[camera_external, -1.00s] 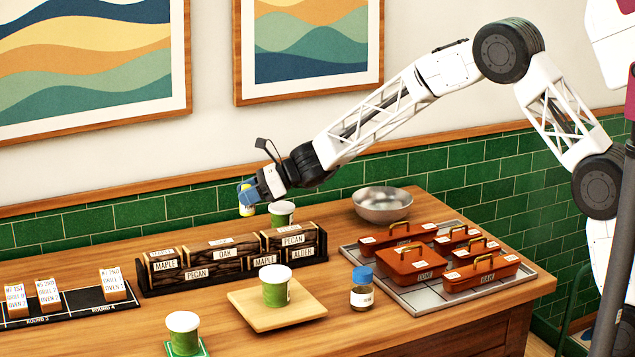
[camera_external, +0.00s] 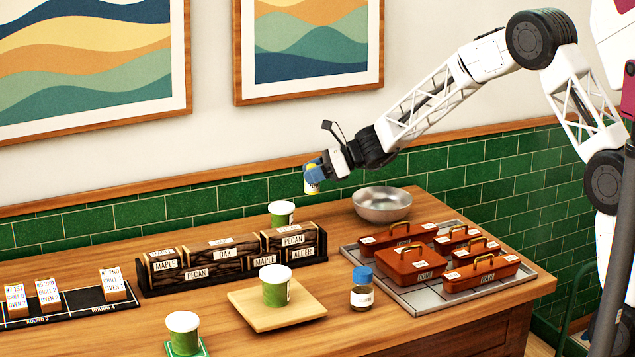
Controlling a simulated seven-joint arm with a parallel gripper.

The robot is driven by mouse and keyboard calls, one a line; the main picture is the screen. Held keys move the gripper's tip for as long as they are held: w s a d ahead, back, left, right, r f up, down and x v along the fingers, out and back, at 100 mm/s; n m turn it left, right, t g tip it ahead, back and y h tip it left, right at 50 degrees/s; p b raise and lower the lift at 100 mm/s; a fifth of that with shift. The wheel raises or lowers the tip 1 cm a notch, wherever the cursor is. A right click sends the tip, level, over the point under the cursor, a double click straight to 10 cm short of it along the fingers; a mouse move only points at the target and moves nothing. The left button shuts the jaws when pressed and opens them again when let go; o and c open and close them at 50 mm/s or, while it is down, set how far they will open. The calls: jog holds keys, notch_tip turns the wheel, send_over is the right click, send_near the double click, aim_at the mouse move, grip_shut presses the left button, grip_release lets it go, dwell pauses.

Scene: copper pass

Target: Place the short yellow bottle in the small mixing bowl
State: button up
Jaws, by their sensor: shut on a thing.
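My gripper (camera_external: 319,172) is shut on the short yellow bottle (camera_external: 311,187), near its blue top. It holds the bottle in the air, above and behind the wooden blocks, to the left of the bowl. The metal mixing bowl (camera_external: 382,215) stands at the back right of the table, and its visible inside looks empty. The bottle is apart from the bowl and higher than its rim.
A green cup (camera_external: 281,221) stands behind the labelled dark wood blocks (camera_external: 210,268). Another green cup (camera_external: 275,293) is on a wooden board (camera_external: 305,305). A blue-capped jar (camera_external: 361,297) stands beside a tray (camera_external: 400,295) of lidded copper-coloured boxes (camera_external: 415,262). A third cup (camera_external: 184,338) is in front.

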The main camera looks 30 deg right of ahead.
jog(key=s+d+m+t, duration=0.1)
jog(key=d, duration=1.6)
jog(key=shift+s+d+r, duration=0.15)
jog(key=shift+d+r, duration=0.2)
jog(key=shift+r, duration=0.05)
jog(key=shift+f, duration=0.1)
notch_tip(320, 180, down, 6)
jog(key=shift+f, duration=1.9)
jog(key=shift+f, duration=0.35)
jog(key=o, duration=1)
jog(key=shift+c, duration=0.2)
jog(key=shift+r, duration=0.1)
